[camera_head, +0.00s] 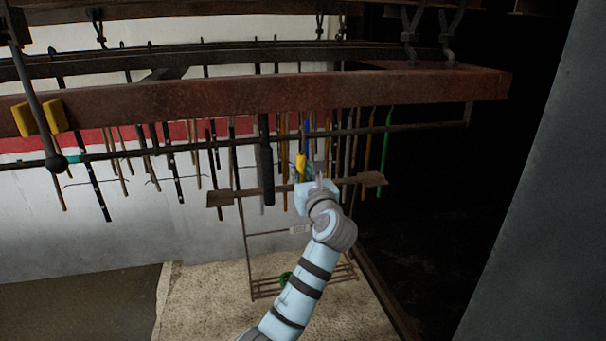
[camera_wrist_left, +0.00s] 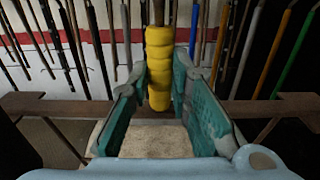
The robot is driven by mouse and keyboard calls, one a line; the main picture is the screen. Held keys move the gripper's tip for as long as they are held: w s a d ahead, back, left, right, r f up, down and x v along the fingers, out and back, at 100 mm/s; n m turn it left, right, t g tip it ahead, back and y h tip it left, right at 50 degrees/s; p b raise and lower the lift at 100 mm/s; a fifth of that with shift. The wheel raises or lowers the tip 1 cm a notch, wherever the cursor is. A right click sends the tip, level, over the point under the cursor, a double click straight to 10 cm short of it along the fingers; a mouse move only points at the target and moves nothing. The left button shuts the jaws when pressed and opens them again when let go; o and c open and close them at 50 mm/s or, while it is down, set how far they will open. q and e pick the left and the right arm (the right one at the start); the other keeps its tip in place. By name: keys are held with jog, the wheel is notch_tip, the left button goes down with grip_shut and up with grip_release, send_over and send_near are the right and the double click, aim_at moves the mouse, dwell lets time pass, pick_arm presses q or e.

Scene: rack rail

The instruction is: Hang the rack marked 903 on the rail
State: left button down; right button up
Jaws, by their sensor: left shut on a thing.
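The rack (camera_head: 228,197) is a brown frame with a wide top bar, thin side rods and a slatted bottom. Its yellow grip (camera_wrist_left: 158,62) stands upright above the middle of the top bar (camera_wrist_left: 60,107). My left gripper (camera_head: 306,182) is shut on this grip, with its teal fingers (camera_wrist_left: 160,95) on both sides of it. A small pale tag (camera_head: 299,229) shows on the rack, too small to read. The rail (camera_head: 420,126) is a thin dark bar under a rusty beam. I cannot tell whether the rack's upper end touches the rail. My right gripper is out of view.
Several thin rods (camera_head: 173,165) hang close together behind the rail. A rusty beam (camera_head: 200,95) runs above it, and a yellow block (camera_head: 40,117) sits at the left. A grey panel (camera_head: 550,180) fills the right side. Pale floor (camera_head: 200,300) lies below.

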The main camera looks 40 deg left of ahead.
pick_arm(q)
jog(key=shift+f, duration=0.3)
jog(key=c, duration=1.4)
grip_release()
jog(key=shift+o, duration=1.4)
jog(key=shift+s+d, duration=0.4)
jog(key=shift+d, duration=0.15)
jog(key=p+v, duration=0.1)
jog(key=v, duration=0.9)
jog(key=shift+p, duration=0.35)
